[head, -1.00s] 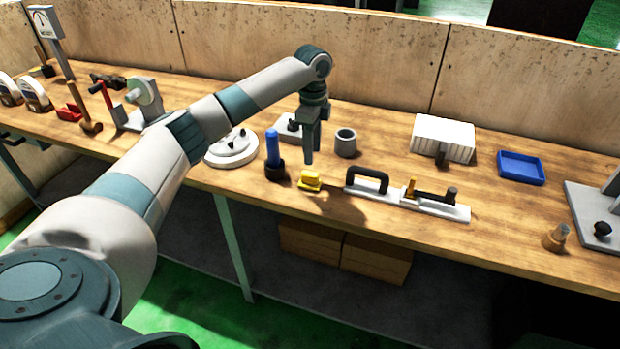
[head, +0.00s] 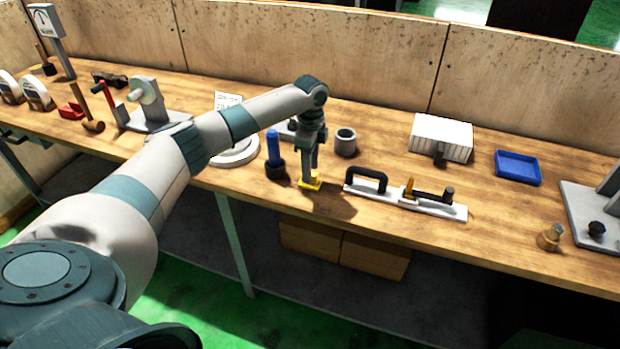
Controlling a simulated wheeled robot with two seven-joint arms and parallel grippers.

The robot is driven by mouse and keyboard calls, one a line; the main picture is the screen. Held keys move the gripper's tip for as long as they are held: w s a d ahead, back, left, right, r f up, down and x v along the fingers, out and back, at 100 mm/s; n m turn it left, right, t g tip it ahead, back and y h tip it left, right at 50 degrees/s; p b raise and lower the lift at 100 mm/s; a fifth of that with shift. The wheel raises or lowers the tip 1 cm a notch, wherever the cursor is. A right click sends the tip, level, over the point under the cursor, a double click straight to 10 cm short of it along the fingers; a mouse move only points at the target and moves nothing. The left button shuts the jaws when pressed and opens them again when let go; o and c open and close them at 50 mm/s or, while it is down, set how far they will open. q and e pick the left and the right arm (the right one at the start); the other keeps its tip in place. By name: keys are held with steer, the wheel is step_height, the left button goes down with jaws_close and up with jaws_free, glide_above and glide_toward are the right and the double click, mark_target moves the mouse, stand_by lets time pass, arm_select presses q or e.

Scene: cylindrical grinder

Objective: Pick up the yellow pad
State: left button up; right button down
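The yellow pad (head: 314,184) lies on the wooden bench near its front edge, right of the blue-handled tool. My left gripper (head: 309,180) points straight down over the pad, with its fingers at the pad's height. The fingers cover much of the pad, and only its yellow edges show. I cannot tell from this view whether the fingers are apart or closed on it. My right gripper is not in view.
The blue-handled tool (head: 273,150) stands close on the left. A plate with a black handle (head: 368,181) lies close on the right. A grey cup (head: 345,142) and a round white disc (head: 236,152) are behind. A blue tray (head: 518,168) is farther right.

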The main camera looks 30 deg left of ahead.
mark_target(315, 183)
arm_select(q)
steer(key=shift+f+p, duration=0.3)
steer(key=shift+f, duration=1.1)
steer(key=c, duration=0.8)
steer(key=shift+r, duration=0.15)
